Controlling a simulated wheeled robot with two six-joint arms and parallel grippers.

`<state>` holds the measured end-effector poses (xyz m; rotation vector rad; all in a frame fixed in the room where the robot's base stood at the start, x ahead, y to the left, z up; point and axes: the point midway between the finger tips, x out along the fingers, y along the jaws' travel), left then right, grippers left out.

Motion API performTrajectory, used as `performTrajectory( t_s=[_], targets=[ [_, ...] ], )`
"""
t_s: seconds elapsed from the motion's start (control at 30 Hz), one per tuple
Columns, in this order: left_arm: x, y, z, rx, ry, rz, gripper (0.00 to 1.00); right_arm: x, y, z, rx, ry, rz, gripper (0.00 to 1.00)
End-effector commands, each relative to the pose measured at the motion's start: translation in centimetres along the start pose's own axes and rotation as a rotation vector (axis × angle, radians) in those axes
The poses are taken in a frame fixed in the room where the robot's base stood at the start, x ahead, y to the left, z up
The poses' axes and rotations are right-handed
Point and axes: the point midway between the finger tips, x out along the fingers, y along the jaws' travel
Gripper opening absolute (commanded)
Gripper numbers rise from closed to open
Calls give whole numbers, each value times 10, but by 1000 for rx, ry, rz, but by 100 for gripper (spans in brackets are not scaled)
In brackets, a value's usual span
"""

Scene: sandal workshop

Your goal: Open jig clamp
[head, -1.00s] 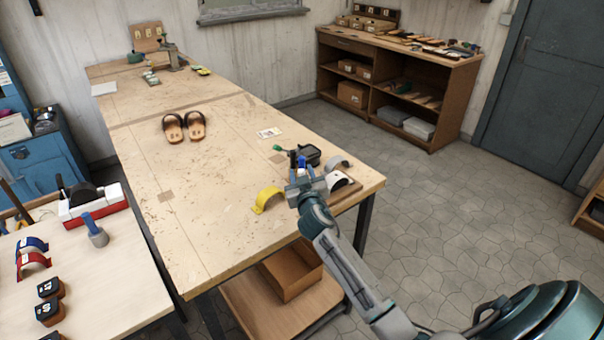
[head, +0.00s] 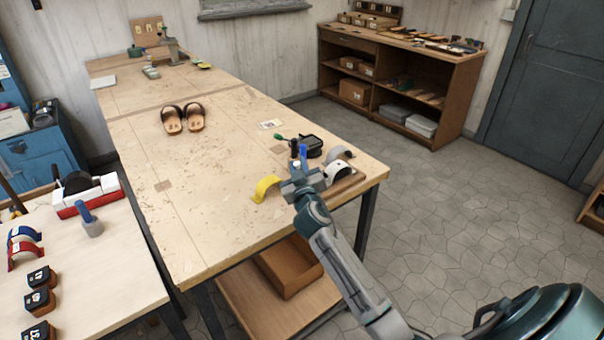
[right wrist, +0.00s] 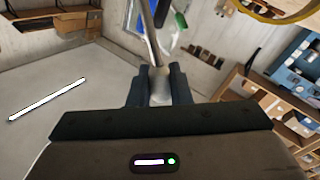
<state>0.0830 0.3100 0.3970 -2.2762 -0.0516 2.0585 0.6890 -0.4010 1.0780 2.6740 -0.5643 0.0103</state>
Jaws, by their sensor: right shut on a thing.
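The jig stands near the right corner of the long bench. Its black clamp part (head: 308,146) has a green-tipped rod (head: 279,137) sticking out to the left. An upright blue piece (head: 303,152) shows in front of it. My right gripper (head: 296,178) is low at the jig's near side. In the right wrist view its two dark fingers (right wrist: 157,88) are closed on a slim part with a metal rod (right wrist: 150,38), which looks like the clamp handle. The fingers hide much of the grip in the head view. My left gripper is not in view.
A yellow strap (head: 265,188) lies left of my gripper. Sandals (head: 183,118) and a small card (head: 270,124) lie farther back. The bench middle is clear.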

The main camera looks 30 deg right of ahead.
Motion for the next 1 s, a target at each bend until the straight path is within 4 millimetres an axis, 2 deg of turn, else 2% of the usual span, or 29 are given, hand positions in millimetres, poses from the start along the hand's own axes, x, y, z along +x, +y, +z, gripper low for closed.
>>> performTrajectory(
  t_s=[0.03,0.4,0.63,0.77,1.0],
  targets=[
    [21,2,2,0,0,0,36,-3,-8,10,-30,19,5,0],
    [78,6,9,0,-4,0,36,-12,-28,16,-267,138,33,0],
    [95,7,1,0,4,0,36,-16,-34,18,-358,184,43,0],
    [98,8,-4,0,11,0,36,-16,-35,18,-386,196,46,0],
    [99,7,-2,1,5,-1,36,-16,-36,17,-400,204,47,0]
  ],
)
